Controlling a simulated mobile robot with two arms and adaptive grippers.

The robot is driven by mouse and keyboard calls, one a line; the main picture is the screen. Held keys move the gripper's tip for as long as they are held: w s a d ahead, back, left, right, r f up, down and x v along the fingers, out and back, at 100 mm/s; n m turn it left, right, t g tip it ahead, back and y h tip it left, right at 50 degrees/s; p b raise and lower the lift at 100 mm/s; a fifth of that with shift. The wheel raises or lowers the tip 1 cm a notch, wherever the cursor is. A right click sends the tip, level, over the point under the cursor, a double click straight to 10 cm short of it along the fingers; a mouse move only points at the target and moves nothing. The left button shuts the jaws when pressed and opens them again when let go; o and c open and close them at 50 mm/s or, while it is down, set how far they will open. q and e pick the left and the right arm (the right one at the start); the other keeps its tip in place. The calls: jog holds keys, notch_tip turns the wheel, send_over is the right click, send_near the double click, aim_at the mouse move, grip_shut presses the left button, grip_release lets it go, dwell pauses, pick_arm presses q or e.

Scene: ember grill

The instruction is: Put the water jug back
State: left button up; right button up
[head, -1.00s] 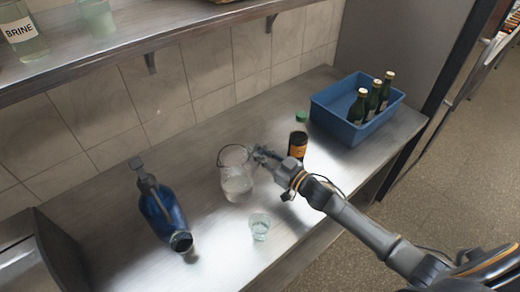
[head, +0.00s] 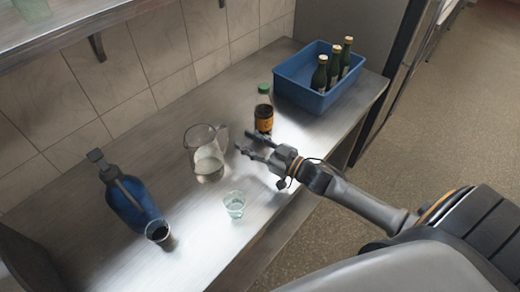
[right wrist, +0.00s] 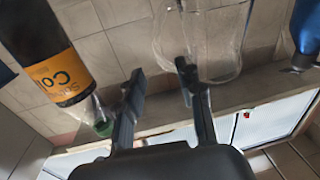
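The clear glass water jug (head: 208,166) stands upright on the steel counter, with clear liquid in its lower part. My right gripper (head: 243,141) is just right of the jug, with its fingers apart and nothing seen between them. In the right wrist view the picture is turned over; the open fingers (right wrist: 159,70) show with the jug (right wrist: 215,45) beyond and to the right, one finger overlapping its outline. Whether that finger touches the jug I cannot tell. My left gripper is in neither view.
An orange-labelled bottle (head: 264,115) with a green cap stands close behind my right gripper. A small glass (head: 234,206) is in front of the jug. A blue siphon bottle (head: 132,204) and a dark-filled glass (head: 159,238) are left. A blue crate (head: 301,92) holds green bottles.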

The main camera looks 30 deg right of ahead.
jog(key=v, duration=0.4)
jog(key=shift+s+r+b, duration=0.1)
jog(key=shift+b, duration=0.25)
jog(key=shift+s, duration=0.1)
